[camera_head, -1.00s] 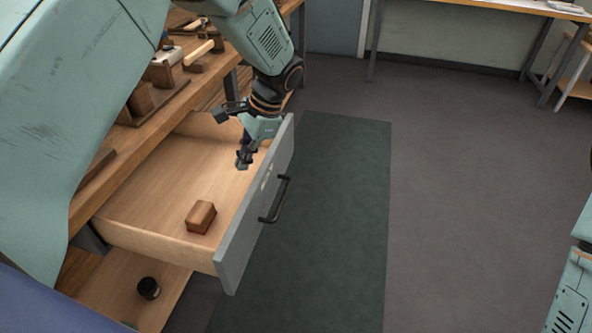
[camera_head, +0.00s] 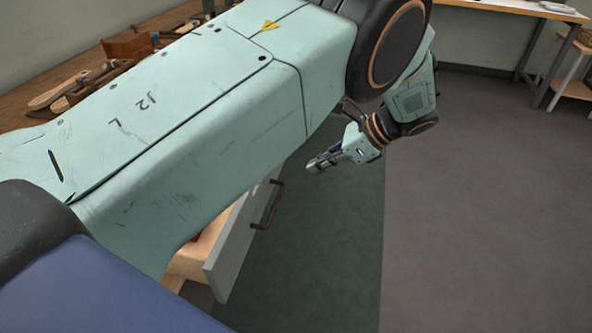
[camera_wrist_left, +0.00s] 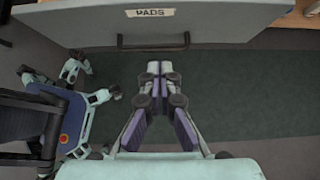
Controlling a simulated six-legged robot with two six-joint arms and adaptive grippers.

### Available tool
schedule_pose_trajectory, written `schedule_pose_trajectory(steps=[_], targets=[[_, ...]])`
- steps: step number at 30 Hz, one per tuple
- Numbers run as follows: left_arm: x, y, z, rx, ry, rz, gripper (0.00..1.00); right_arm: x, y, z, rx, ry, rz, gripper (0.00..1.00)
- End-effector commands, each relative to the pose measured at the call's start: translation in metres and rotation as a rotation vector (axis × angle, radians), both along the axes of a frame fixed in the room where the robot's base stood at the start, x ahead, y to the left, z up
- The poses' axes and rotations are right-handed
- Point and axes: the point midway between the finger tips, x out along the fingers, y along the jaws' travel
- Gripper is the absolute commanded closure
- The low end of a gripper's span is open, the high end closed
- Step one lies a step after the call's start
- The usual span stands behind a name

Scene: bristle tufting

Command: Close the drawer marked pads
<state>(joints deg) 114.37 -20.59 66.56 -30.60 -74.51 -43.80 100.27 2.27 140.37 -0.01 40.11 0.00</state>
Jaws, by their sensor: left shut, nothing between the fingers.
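The drawer's grey front (camera_head: 232,250) stands out from the bench in the head view, with a bit of its wooden side (camera_head: 187,262) showing. My left arm hides most of its inside. Its dark bar handle (camera_head: 268,207) is on the outer face. In the left wrist view the drawer front (camera_wrist_left: 80,20) spans the top, with a label reading PADS (camera_wrist_left: 151,13) above the handle (camera_wrist_left: 153,47). My left gripper (camera_head: 318,165) is shut and empty, outside the drawer, in front of its face and apart from the handle. Its fingertips (camera_wrist_left: 153,72) also show in the wrist view.
A wooden workbench (camera_head: 60,85) with wooden tools and blocks runs along the left, partly behind my arm. A dark green mat (camera_head: 330,260) covers the floor before the drawer. The grey floor (camera_head: 480,200) to the right is clear. Another table (camera_head: 500,12) stands at the back right.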

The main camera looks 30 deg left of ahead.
Motion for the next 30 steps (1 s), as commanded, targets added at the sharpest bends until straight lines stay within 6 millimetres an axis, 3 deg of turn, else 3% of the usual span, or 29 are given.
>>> schedule_pose_trajectory(steps=[16,21,30], targets=[[-0.018,0.068,-0.072,-0.003,0.001,0.008,1.00,0.000,0.000,-0.029,0.000,0.000,0.000,0.60],[-0.022,0.091,-0.068,-0.003,-0.002,0.007,1.00,0.000,0.000,-0.033,0.000,0.000,0.000,0.60],[-0.025,0.104,-0.067,-0.002,-0.003,0.004,1.00,0.000,0.000,-0.036,0.000,0.000,0.000,0.60]])
